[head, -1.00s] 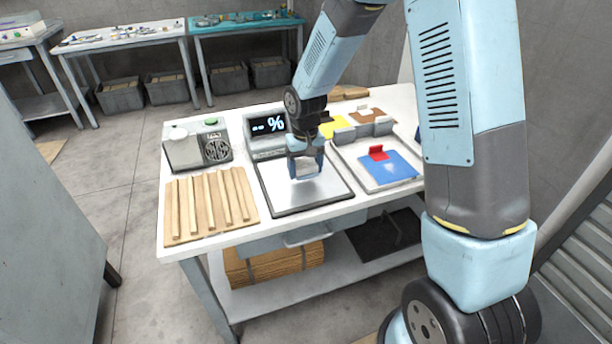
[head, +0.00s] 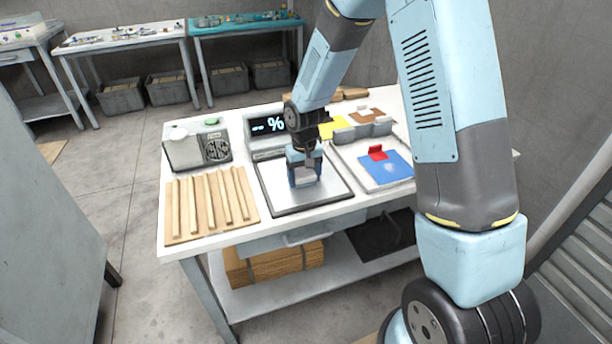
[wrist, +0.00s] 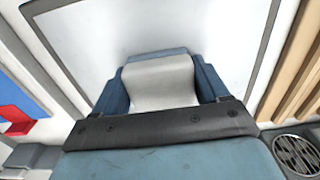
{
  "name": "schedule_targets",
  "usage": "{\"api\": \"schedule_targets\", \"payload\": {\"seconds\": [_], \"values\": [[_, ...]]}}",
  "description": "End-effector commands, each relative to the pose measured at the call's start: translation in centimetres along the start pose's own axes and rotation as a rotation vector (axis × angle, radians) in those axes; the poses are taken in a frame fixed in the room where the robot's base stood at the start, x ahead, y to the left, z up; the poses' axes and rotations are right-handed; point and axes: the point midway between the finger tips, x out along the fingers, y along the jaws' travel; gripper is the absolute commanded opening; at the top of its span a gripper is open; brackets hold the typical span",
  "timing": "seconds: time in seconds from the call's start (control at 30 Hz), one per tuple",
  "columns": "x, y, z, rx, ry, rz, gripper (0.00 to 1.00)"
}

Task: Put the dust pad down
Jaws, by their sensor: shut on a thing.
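My gripper (head: 304,170) points down over the metal plate with a dark rim (head: 283,204). It is shut on a pale grey pad, which I take for the dust pad (head: 306,180). In the wrist view the dust pad (wrist: 160,82) sits between the two blue fingers, its rounded, light face showing. The plate (wrist: 190,25) fills the view behind it. I cannot tell whether the pad touches the plate.
A display reading "-- %" (head: 268,124) stands behind the plate. Left are a slatted wooden board (head: 210,205) and a grey box with a round grille (head: 184,152). Right is a tray (head: 349,157) with a blue sheet (head: 386,170) and red block (head: 377,152).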

Motion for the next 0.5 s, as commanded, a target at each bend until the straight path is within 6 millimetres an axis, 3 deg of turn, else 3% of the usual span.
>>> {"api": "schedule_targets", "payload": {"seconds": [0.03, 0.17, 0.2, 0.43, 0.5], "values": [[0.94, -0.02, 0.46, -0.001, -0.014, -0.001, 0.41], [1.18, -0.01, 0.56, 0.0, -0.016, -0.001, 0.41], [1.19, -0.01, 0.59, 0.0, -0.016, -0.001, 0.75], [1.1, 0.0, 0.67, 0.0, -0.017, -0.001, 0.97], [0.75, 0.0, 0.65, 0.0, -0.016, -0.001, 0.98]]}}
